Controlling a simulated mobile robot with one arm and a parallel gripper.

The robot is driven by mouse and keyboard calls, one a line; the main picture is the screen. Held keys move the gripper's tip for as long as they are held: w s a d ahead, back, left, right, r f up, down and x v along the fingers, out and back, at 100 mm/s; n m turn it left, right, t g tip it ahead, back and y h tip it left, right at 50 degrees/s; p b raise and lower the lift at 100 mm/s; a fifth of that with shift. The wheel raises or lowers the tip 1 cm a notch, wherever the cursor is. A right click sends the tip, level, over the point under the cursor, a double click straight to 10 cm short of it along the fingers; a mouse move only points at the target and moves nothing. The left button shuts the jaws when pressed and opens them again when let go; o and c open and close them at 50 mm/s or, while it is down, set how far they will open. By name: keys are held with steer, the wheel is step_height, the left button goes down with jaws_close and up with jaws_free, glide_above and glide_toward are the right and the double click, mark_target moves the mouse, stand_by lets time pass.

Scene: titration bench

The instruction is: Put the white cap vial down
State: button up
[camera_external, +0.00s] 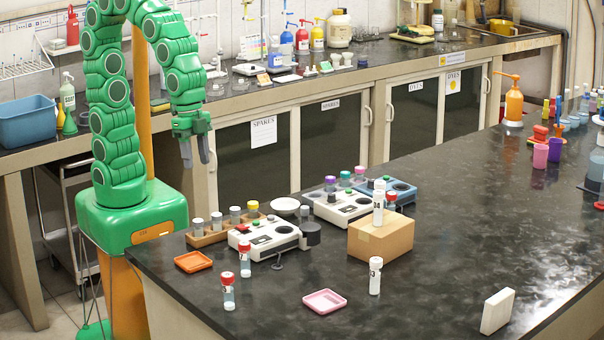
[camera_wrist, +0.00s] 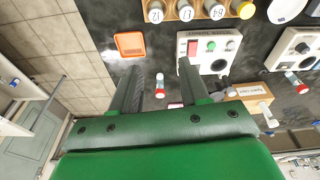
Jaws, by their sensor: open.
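One white cap vial (camera_external: 378,208) stands upright on top of a cardboard box (camera_external: 372,242). Another white cap vial (camera_external: 375,278) stands upright on the dark bench top in front of the box. I cannot tell which one the task means. My gripper (camera_external: 196,158) is open and hangs at the left, above and beyond the bench's left end, apart from both vials. In the wrist view, my gripper (camera_wrist: 160,66) has nothing between its fingers.
Red-capped vials (camera_external: 228,292) stand near the front left edge. An orange tray (camera_external: 193,262), a pink tray (camera_external: 324,301), a vial rack (camera_external: 210,236), white instruments (camera_external: 264,237) and a white block (camera_external: 497,311) are on the bench. The right middle of the top is clear.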

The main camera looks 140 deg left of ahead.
steer(key=s+d+g, duration=0.2)
steer(key=s, duration=0.8)
steer(key=s+d+f+m+g, duration=0.1)
steer(key=s+d, duration=0.2)
steer(key=s, duration=0.7)
steer(key=shift+s+d+g, duration=0.25)
steer(key=shift+s+g, duration=0.15)
